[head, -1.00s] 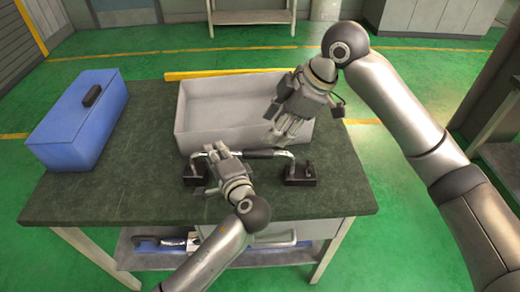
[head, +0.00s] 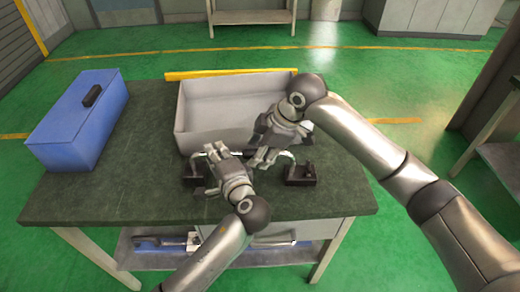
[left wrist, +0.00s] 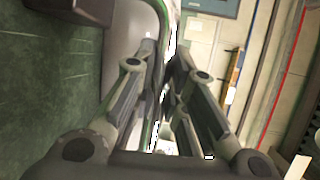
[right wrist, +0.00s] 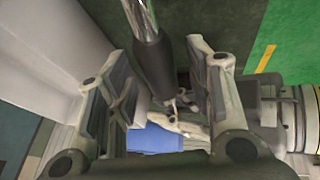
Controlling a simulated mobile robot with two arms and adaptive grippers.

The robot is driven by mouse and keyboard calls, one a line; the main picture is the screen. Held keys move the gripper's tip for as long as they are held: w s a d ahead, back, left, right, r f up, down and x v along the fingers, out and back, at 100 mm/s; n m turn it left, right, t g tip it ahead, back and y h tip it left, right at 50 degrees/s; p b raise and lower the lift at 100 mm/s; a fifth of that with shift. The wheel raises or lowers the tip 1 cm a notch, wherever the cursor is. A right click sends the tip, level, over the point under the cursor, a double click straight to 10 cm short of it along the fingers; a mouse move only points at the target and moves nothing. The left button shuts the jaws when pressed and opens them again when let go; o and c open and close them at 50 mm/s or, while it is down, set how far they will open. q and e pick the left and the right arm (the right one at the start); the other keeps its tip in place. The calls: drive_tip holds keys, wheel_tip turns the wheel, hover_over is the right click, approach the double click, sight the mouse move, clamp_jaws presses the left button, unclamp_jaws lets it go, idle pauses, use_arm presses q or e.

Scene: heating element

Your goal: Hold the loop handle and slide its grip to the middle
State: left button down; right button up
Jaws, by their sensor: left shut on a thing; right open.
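The loop handle (head: 288,157) is a chrome bar bent down into dark mounting blocks at its right (head: 300,175) and left (head: 193,174), on the green table top. Its black grip (right wrist: 152,62) shows in the right wrist view, with bare chrome bar (right wrist: 138,15) beyond it. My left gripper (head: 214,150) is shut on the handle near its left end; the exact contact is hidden. My right gripper (head: 262,160) is open over the right half of the bar. In the right wrist view the grip lies between its spread fingers (right wrist: 150,105).
A grey open bin (head: 179,132) stands right behind the handle. A blue toolbox (head: 70,130) with a dark handle sits at the table's left. A yellow bar (head: 230,74) lies behind the bin. The table (head: 110,190) is clear at front left. My two grippers are close together.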

sight(248, 151)
clamp_jaws()
drive_tip(key=shift+w+a, duration=0.1)
drive_tip(key=shift+a, duration=1.5)
unclamp_jaws()
drive_tip(key=shift+d+r, duration=0.1)
drive_tip(key=v, duration=1.2)
